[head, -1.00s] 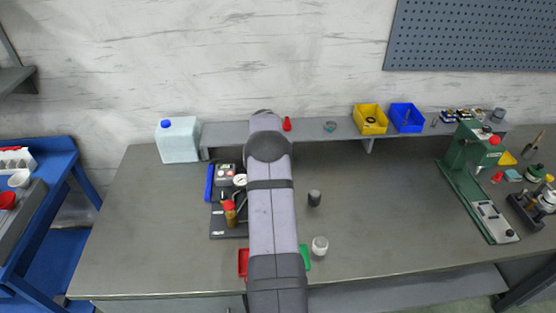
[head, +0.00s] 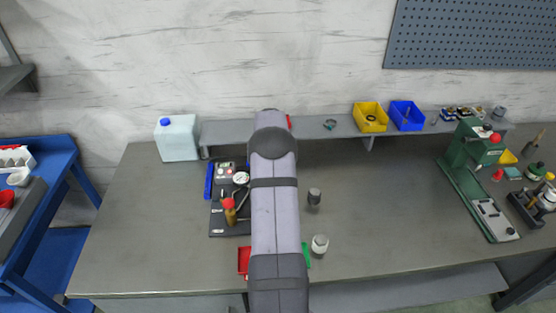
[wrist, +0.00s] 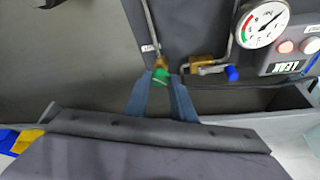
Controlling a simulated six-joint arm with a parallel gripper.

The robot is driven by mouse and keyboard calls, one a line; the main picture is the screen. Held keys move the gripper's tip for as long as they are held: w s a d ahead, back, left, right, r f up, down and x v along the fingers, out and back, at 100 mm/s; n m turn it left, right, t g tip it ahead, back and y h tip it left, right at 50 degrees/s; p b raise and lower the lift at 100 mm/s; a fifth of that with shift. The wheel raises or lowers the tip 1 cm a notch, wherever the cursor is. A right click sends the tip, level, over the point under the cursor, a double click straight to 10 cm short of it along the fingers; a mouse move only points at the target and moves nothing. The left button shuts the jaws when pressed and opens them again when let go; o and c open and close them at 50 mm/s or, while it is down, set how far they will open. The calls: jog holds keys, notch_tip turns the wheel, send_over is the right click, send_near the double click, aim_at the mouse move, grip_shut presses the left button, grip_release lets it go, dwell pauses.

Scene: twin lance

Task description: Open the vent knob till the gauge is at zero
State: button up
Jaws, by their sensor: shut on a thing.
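In the wrist view a small green knob (wrist: 160,77) sits at the end of a brass fitting and thin metal tube. My gripper (wrist: 162,80) has its two blue-grey fingers closed on the green knob. The round white pressure gauge (wrist: 259,24) is to the right, with a red band on its dial; its exact reading is too small to tell. A blue knob (wrist: 232,73) on a second brass fitting is to the right of my fingers. In the head view the gauge (head: 241,178) stands left of my arm, which hides my gripper and the green knob.
A box marked LEAK (wrist: 292,65) with round lights is beside the gauge. A red-topped brass part (head: 229,209) stands on the dark base plate.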

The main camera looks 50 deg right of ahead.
jog(key=n, duration=0.1)
jog(key=n+t+y+b, duration=0.1)
jog(key=n, duration=0.1)
jog(key=n+b, duration=0.1)
jog(key=n, duration=0.1)
jog(key=shift+s+d+f+t, duration=0.2)
jog(key=shift+s+t, duration=0.05)
jog(key=shift+t, duration=0.05)
jog(key=shift+r+n+t+y+b, duration=0.15)
jog(key=shift+n+y+b, duration=0.2)
jog(key=shift+n+b, duration=0.4)
jog(key=shift+n+t+y+b, duration=0.15)
jog(key=shift+n+y+b, duration=0.25)
jog(key=shift+n, duration=0.55)
jog(key=o, duration=1)
jog(key=shift+d+r, duration=0.1)
jog(key=shift+b+v, duration=1.3)
jog(key=shift+v, duration=2.3)
